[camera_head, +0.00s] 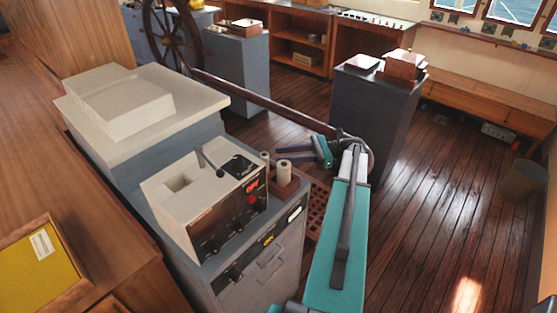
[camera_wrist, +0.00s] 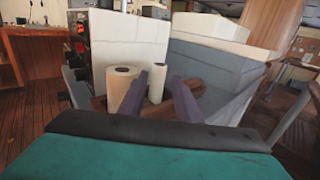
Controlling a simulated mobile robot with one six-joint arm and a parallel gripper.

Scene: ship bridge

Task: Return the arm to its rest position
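My arm, teal with a dark link, reaches up from the bottom of the head view. My gripper (camera_head: 281,154) points left, just behind two pale paper rolls as seen there. In the wrist view the two purple-grey fingers of my gripper (camera_wrist: 167,73) are apart, with no thing clearly held. The larger roll (camera_head: 284,172) and the smaller roll (camera_head: 265,158) stand upright in a brown wooden holder (camera_head: 287,190). In the wrist view the smaller roll (camera_wrist: 156,92) appears between the fingers; I cannot tell if they touch it. The larger roll (camera_wrist: 119,85) is left of them.
A grey console with a white instrument box (camera_head: 200,195) stands left of my arm. A dark pedestal (camera_head: 375,110) with a wooden box is behind my gripper. A ship's wheel (camera_head: 172,35) stands at the back left. The wooden floor (camera_head: 445,190) at right is mostly clear.

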